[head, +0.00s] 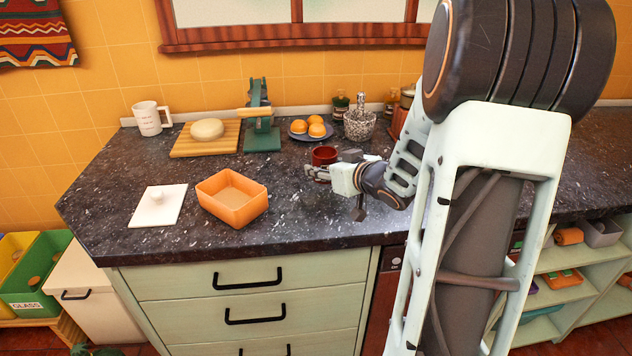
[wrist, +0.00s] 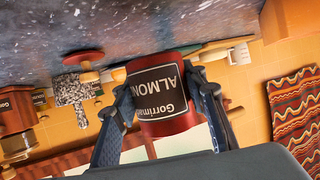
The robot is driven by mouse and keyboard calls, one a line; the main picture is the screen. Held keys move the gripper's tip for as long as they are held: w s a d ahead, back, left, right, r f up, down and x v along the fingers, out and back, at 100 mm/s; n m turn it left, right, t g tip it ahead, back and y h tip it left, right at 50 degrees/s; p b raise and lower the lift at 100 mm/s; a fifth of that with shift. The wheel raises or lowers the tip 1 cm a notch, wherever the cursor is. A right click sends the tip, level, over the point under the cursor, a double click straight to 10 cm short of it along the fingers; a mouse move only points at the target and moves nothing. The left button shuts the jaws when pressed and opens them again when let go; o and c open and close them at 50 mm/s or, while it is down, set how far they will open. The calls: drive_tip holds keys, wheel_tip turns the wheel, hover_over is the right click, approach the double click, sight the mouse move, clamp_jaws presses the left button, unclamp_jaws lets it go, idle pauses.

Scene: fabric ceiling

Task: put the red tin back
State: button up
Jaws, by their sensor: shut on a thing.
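The red tin (head: 324,154) is at the middle of the dark counter in the head view, in front of the plate of round orange-yellow items. My gripper (head: 320,170) is shut on it, reaching in from the right. In the wrist view the red tin (wrist: 162,98) sits between the two fingers of my gripper (wrist: 160,88), its dark label reading "Gorriman ALMON". That view is turned over, with the counter at the top. I cannot tell whether the tin's base touches the counter.
An orange open box (head: 232,208) and a white board with a knob (head: 158,206) lie front left. Behind stand a white mug (head: 150,118), a wooden board (head: 190,145), a green stand (head: 262,138), a plate (head: 295,135) and a speckled mortar (head: 359,126). Counter between box and tin is clear.

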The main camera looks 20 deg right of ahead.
sight(321, 189)
drive_tip(key=shift+w+f, duration=0.35)
drive_tip(key=shift+f, duration=0.05)
drive_tip(key=shift+w+f+b, duration=0.15)
drive_tip(key=shift+f+b, duration=0.2)
drive_tip(key=shift+f, duration=0.55)
drive_tip(key=shift+w+f+b, duration=0.1)
drive_tip(key=shift+f+b, duration=0.2)
drive_tip(key=shift+f, duration=0.55)
drive_tip(key=shift+f, duration=0.1)
drive_tip(key=shift+f, duration=0.15)
drive_tip(key=o, duration=1.3)
